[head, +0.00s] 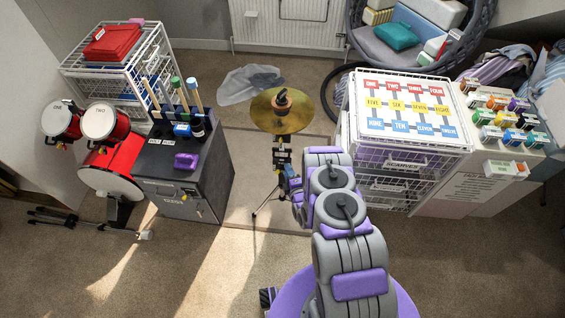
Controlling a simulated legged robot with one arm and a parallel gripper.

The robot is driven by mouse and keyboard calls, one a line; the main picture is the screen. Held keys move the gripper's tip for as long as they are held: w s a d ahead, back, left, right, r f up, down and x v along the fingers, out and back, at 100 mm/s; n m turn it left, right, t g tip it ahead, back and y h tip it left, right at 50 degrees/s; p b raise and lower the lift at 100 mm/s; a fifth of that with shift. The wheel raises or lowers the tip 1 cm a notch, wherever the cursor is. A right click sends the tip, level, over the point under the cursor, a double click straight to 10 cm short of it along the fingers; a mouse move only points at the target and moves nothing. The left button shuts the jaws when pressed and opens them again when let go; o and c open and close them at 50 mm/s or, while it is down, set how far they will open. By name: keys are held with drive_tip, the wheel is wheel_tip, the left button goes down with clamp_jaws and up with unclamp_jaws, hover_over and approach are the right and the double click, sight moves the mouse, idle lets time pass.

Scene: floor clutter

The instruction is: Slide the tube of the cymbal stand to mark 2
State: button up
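The cymbal stand stands upright near the middle of the floor. Its golden cymbal (266,118) is on top, with a dark and orange fitting at its centre. The stand's tube (281,160) runs down below the cymbal, with dark and light bands on it, to spread tripod legs (264,203). No number of a mark can be read on the tube. My gripper (289,177) is at the tube's right side, at about mid height. My own arm largely covers it, so its fingers and any contact with the tube cannot be made out.
A dark grey cabinet (165,185) with bottles and a purple item on top stands left. Red drums (110,172) are beyond it. A white wire drawer unit (408,140) with a coloured number board stands close on the right. Open carpet (200,270) lies in front.

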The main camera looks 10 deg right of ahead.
drive_tip(key=b+x, duration=0.2)
drive_tip(key=x, duration=0.6)
drive_tip(key=shift+w, duration=0.25)
drive_tip(key=shift+a, duration=0.15)
drive_tip(key=shift+c, duration=0.2)
clamp_jaws()
drive_tip(key=shift+s+f, duration=0.1)
